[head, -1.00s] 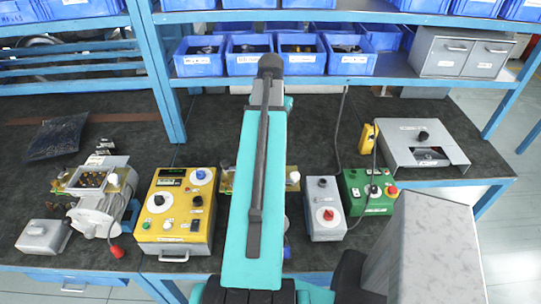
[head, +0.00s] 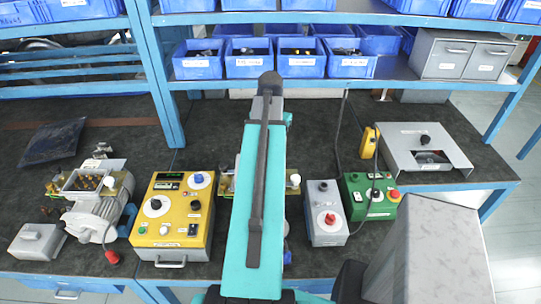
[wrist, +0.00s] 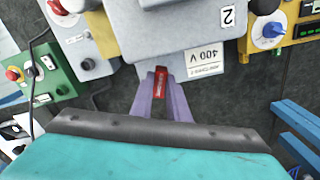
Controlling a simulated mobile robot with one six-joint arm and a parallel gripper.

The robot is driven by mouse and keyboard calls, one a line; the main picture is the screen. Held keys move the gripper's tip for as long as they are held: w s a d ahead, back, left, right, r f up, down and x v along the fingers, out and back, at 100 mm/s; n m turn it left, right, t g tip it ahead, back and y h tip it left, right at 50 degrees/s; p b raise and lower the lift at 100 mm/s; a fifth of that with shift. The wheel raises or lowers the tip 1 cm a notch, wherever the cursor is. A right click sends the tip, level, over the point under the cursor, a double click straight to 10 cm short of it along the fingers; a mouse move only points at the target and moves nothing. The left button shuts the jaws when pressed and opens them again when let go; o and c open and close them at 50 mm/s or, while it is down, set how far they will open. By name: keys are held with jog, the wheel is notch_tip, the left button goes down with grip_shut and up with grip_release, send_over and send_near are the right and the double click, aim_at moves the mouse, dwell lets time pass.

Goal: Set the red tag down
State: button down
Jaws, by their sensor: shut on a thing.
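The red tag (wrist: 161,78) is a small red piece with pale lettering, seen in the wrist view. My gripper (wrist: 162,86) has two purple fingers shut on it. The tag's far end is close to the edge of a grey casing (wrist: 190,38) marked "2"; I cannot tell whether they touch. A white "400 V" label (wrist: 206,64) is just right of the tag. In the head view my arm hides the gripper, the tag and most of that casing.
On the dark bench (head: 330,120), a yellow control box (head: 172,222) stands left of my arm. A grey box with a red knob (head: 325,215) and a green box (head: 368,197) stand to the right. A motor (head: 95,210) is at the left. Blue bins (head: 248,65) line the shelf behind.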

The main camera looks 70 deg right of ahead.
jog(key=shift+f+b, duration=1.2)
jog(key=shift+f, duration=0.6)
jog(key=shift+f, duration=0.1)
jog(key=c, duration=1.7)
grip_release()
notch_tip(320, 180, up, 10)
jog(key=p, duration=0.6)
jog(key=shift+f, duration=0.2)
jog(key=shift+r, duration=1.35)
